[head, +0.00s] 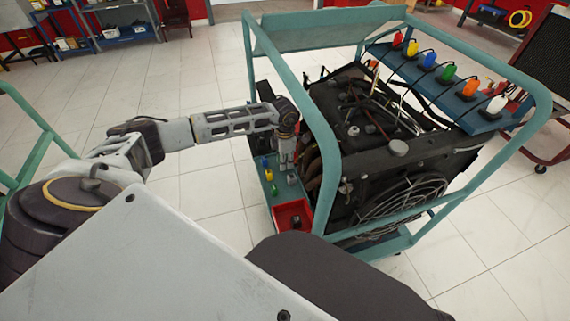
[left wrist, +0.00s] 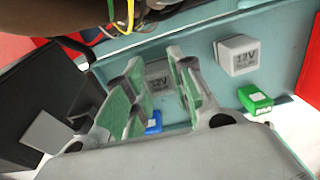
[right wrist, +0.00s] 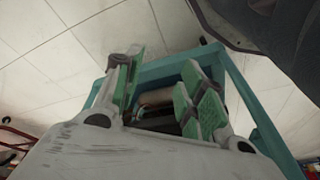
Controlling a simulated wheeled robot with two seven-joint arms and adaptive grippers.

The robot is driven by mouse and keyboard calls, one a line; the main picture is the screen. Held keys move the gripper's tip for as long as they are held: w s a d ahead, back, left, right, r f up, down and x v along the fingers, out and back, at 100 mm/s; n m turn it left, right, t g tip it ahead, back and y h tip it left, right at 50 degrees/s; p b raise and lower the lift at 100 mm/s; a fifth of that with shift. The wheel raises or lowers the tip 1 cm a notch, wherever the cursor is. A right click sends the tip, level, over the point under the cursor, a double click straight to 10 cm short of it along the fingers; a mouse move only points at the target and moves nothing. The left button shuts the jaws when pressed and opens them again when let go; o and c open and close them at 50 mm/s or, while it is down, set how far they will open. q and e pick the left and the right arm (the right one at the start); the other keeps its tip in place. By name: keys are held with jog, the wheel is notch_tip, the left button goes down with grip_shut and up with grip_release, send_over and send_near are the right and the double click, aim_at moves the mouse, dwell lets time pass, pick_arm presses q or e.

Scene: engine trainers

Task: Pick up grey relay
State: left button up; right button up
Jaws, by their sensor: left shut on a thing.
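In the left wrist view, a grey relay marked 12V (left wrist: 158,78) sits between the fingertips of my left gripper (left wrist: 155,85), which is shut on it. Fingers partly hide it. A second grey relay (left wrist: 237,55) stands to the right on the teal shelf (left wrist: 200,72). In the head view, my left gripper (head: 286,158) points down over the shelf at the engine stand's left side; the held relay is hard to make out there. My right gripper (right wrist: 162,75) is open and empty in the right wrist view, with teal frame bars beyond it.
A green relay (left wrist: 255,100) and a blue one (left wrist: 153,122) are close to my left fingers. A red bin (head: 292,215) sits at the shelf's near end. The teal stand frame (head: 322,135) and engine (head: 385,150) rise right of my left gripper. Open floor lies left.

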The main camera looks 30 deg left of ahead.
pick_arm(q)
jog(key=shift+r, duration=0.15)
jog(key=shift+s+a+r, duration=0.1)
jog(key=shift+r, duration=0.15)
jog(key=shift+r+p, duration=0.3)
jog(key=shift+r, duration=0.05)
notch_tip(320, 180, up, 6)
jog(key=shift+f+p, duration=0.1)
jog(key=shift+p, duration=0.55)
jog(key=shift+s+a+f, duration=0.15)
jog(key=shift+s+a, duration=0.2)
jog(key=s+a+p, duration=0.1)
jog(key=s+a, duration=1.1)
jog(key=s, duration=0.2)
jog(key=shift+s+p, duration=0.15)
jog(key=shift+p, duration=0.15)
pick_arm(e)
notch_tip(320, 180, down, 6)
jog(key=s+d, duration=0.1)
jog(key=shift+s+d+f+g, duration=0.15)
jog(key=shift+g, duration=0.15)
